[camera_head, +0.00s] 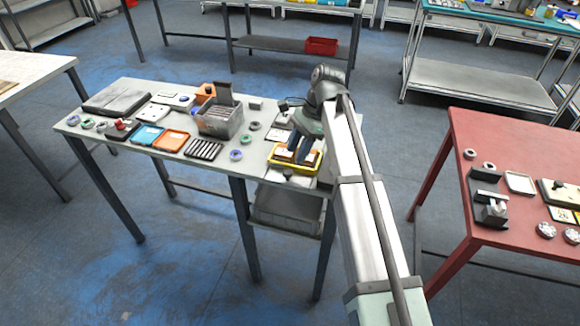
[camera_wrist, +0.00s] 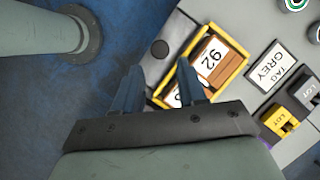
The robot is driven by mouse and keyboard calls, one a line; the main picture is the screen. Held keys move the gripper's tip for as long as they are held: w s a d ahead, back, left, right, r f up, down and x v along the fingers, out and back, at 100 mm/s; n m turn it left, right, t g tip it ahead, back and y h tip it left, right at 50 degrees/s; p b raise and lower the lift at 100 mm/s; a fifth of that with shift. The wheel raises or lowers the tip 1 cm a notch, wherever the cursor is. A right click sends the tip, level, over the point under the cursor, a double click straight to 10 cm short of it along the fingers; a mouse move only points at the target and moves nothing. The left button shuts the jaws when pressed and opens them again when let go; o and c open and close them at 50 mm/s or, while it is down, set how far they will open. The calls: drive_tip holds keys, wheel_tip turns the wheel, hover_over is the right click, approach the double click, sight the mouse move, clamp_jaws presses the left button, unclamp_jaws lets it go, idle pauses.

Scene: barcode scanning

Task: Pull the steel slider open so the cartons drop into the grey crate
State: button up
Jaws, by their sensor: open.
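A yellow frame (camera_head: 272,166) sits at the right end of the grey table and holds brown cartons with white labels. In the wrist view, one carton (camera_wrist: 209,59) reads 92 inside the yellow frame (camera_wrist: 234,43). A light steel plate with a dark round knob (camera_wrist: 160,48) sticks out beside the frame; this looks like the slider. The knob also shows in the head view (camera_head: 287,173). My gripper (camera_head: 298,148) is open above the frame, fingers pointing down. In the wrist view its fingers (camera_wrist: 162,86) are apart and empty. The grey crate (camera_head: 286,211) stands below the tabletop.
A grey bin (camera_head: 219,122), orange tray (camera_head: 171,140), blue tray (camera_head: 147,135) and several tape rolls crowd the table to the left. A red table (camera_head: 445,190) stands to the right.

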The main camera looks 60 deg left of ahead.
sight(288, 171)
drive_tip(key=x, duration=0.6)
drive_tip(key=shift+s+f, duration=0.2)
drive_tip(key=shift+f, duration=0.1)
drive_tip(key=shift+c, duration=0.4)
clamp_jaws()
